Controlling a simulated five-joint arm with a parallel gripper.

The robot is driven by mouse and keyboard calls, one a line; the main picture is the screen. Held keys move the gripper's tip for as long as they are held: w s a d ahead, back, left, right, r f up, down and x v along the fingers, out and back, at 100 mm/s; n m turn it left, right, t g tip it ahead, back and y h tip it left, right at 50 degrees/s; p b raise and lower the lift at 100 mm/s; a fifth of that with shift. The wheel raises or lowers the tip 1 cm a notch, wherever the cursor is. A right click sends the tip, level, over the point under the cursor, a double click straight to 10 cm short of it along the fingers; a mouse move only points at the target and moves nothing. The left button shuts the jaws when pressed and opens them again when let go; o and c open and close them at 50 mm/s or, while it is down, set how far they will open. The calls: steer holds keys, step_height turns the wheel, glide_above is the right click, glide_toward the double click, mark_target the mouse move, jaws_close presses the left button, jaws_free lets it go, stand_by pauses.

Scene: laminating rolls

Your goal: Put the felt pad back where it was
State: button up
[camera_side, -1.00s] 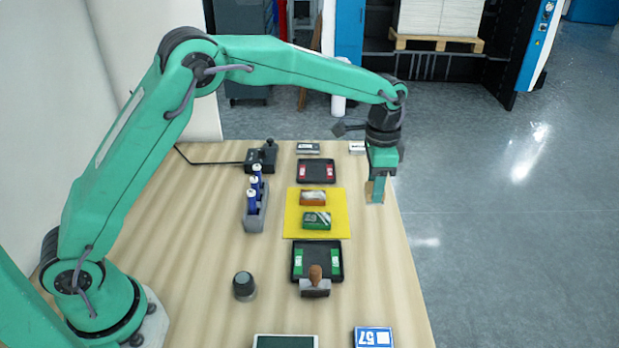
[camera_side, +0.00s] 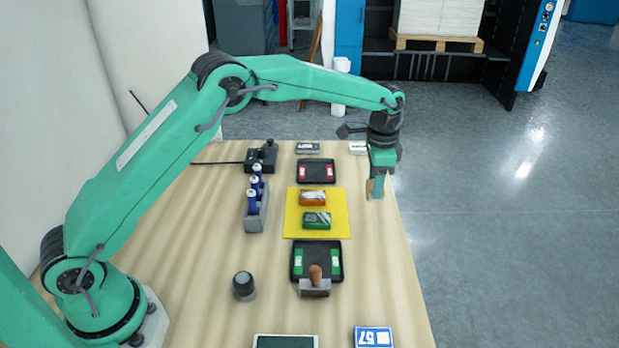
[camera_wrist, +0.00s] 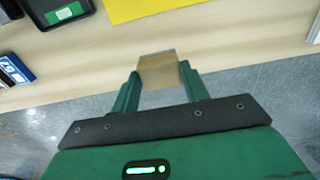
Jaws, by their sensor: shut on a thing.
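My gripper (camera_side: 376,190) is at the right edge of the wooden table in the side view. It points down and is shut on a tan, flat piece, which I take for the felt pad (camera_wrist: 160,72). In the wrist view the pad sits between the two green fingertips and sticks out past them. In the side view the pad is small and partly hidden by the fingers. I cannot tell for sure whether it touches the tabletop.
Left of my gripper lies a yellow mat (camera_side: 292,222) with an orange-brown block (camera_side: 312,198) and a green block (camera_side: 316,220). Black trays (camera_side: 316,162) (camera_side: 317,248) lie behind and in front of it. A grey rack (camera_side: 256,219) holds blue bottles. The table's right edge is close.

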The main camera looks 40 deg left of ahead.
steer(key=w+a+f, duration=0.1)
steer(key=a, duration=0.1)
steer(key=w+a+f, duration=0.2)
steer(key=shift+w+a+f, duration=0.1)
steer(key=shift+w, duration=0.1)
steer(key=shift+f, duration=0.1)
steer(key=shift+f, duration=1.9)
steer(key=shift+f, duration=0.15)
steer(key=o, duration=0.9)
steer(key=shift+c, duration=0.2)
step_height(320, 180, up, 12)
steer(key=shift+r, duration=0.15)
